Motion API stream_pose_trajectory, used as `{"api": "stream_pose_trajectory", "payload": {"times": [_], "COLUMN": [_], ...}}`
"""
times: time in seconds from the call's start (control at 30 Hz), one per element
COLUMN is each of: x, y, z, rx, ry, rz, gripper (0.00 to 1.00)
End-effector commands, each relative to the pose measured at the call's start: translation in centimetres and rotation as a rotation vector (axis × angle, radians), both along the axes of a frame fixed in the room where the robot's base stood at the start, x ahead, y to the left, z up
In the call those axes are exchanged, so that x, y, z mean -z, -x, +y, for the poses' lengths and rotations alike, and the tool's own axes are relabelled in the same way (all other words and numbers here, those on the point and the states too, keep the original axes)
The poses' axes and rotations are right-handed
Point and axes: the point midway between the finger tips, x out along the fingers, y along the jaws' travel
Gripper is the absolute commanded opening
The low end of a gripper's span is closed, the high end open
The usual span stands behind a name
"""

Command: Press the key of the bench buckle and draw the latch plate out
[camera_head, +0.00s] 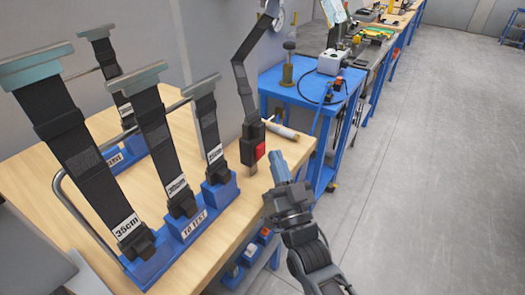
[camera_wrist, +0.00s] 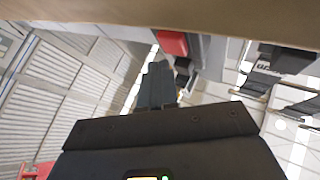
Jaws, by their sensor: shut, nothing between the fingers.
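The bench buckle (camera_head: 248,150) is a black block with a red key (camera_head: 261,151) on its right face, standing on a short stem at the bench edge. A black strap (camera_head: 241,85) runs up from its top; the latch plate itself is hidden or too small to make out. My gripper (camera_head: 277,158) is shut and empty, its bluish fingers pointing up just right of the red key, with a small apparent gap. In the wrist view the red key (camera_wrist: 172,43) shows just beyond and right of my shut fingertips (camera_wrist: 159,66); contact cannot be told.
A white-handled tool (camera_head: 281,130) lies behind the buckle.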

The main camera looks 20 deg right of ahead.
Motion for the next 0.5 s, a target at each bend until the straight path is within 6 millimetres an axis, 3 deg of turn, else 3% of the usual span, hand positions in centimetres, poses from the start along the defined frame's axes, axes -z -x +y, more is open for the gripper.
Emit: {"api": "stream_pose_trajectory", "payload": {"times": [0.5], "x": [-0.01], "y": [-0.70], "z": [0.55], "rx": [-0.001], "ry": [-0.001], "rz": [0.001], "gripper": [0.00]}}
